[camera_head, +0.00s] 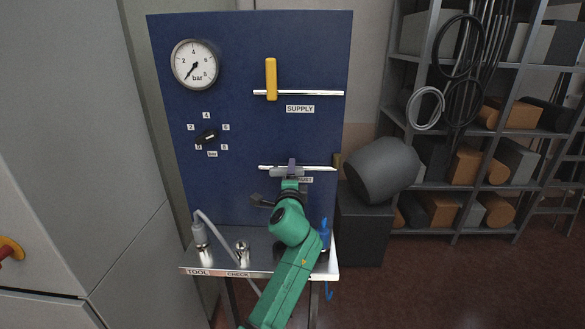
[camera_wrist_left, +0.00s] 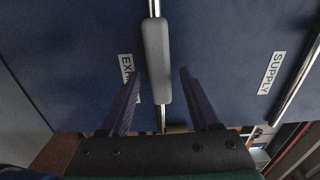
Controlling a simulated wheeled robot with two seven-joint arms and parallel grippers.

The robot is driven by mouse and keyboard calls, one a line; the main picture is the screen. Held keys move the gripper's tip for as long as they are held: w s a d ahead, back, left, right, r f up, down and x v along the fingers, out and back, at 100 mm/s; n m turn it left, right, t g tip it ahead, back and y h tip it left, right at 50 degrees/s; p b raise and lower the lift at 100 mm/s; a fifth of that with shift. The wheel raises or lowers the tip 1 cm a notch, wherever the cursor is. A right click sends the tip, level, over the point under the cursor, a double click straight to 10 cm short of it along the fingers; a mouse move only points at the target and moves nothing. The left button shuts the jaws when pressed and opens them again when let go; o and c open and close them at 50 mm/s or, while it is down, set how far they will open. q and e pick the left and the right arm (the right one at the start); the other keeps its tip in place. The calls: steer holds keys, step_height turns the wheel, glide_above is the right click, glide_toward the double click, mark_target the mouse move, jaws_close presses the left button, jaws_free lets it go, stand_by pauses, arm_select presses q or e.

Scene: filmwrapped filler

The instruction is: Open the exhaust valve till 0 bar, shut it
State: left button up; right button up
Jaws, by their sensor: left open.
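The exhaust valve's grey handle (camera_wrist_left: 156,58) lies in line with its metal pipe in the left wrist view. In the head view the handle (camera_head: 287,172) is partly hidden by my left gripper (camera_head: 290,174). In the wrist view the left gripper (camera_wrist_left: 159,77) is open, one finger on each side of the handle, with gaps visible. The pressure gauge (camera_head: 194,64) at the panel's upper left has its needle pointing to the lower left, near the scale's low end. My right gripper is not in view.
The yellow supply handle (camera_head: 271,79) stands upright across its pipe above. A selector knob (camera_head: 208,137) sits left on the blue panel (camera_head: 230,60). A metal shelf (camera_head: 215,261) below holds a hose fitting (camera_head: 199,232). A dark grey drum (camera_head: 381,170) stands close on the right.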

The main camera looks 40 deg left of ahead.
arm_select(q)
steer(key=shift+x, duration=0.8)
jaws_close()
steer(key=shift+f, duration=0.1)
stand_by(0.7)
